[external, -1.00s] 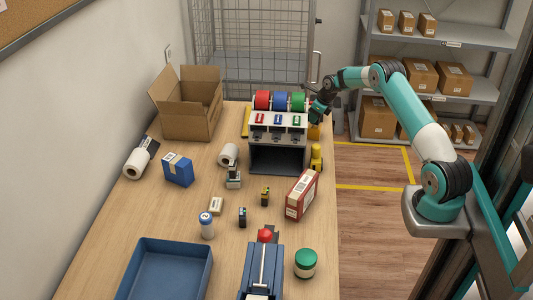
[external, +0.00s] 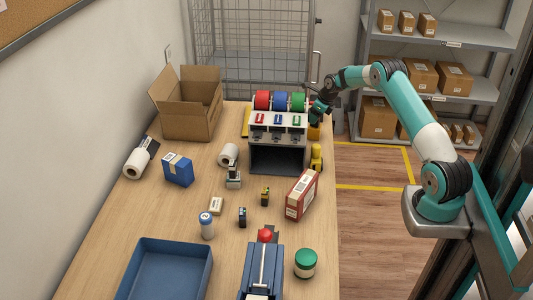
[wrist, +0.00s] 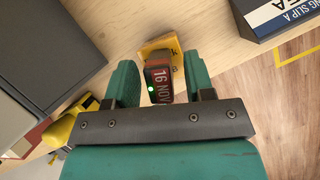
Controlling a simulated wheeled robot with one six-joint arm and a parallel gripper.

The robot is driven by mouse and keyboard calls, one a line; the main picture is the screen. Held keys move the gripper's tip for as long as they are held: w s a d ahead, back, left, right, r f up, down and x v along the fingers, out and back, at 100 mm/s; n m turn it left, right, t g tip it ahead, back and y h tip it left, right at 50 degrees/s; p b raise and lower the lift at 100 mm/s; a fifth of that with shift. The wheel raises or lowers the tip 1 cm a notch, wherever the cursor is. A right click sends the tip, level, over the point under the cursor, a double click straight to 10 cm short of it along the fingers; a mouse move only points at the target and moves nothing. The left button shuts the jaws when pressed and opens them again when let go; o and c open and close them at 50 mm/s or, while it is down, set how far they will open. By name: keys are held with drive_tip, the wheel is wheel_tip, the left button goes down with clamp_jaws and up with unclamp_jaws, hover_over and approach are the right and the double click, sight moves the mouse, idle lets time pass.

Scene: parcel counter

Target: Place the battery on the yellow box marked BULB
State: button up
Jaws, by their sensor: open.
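My gripper (wrist: 160,84) is open, with a teal finger on each side of the block and gaps between. In the external view my gripper (external: 317,112) is at the counter's far right, beside the coloured-roll dispenser. A bit of yellow (external: 314,131) shows beneath it; the block is hidden there.
The roll dispenser (external: 278,160) stands close left of my gripper. A yellow item (external: 317,157) and a red-brown box (external: 301,194) stand nearer along the right edge. A blue tray (external: 168,246) is at front left.

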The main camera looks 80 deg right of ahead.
drive_tip(key=b+v, duration=0.1)
drive_tip(key=v, duration=0.9)
drive_tip(key=shift+s+r+b, duration=0.2)
drive_tip(key=shift+r+b, duration=0.1)
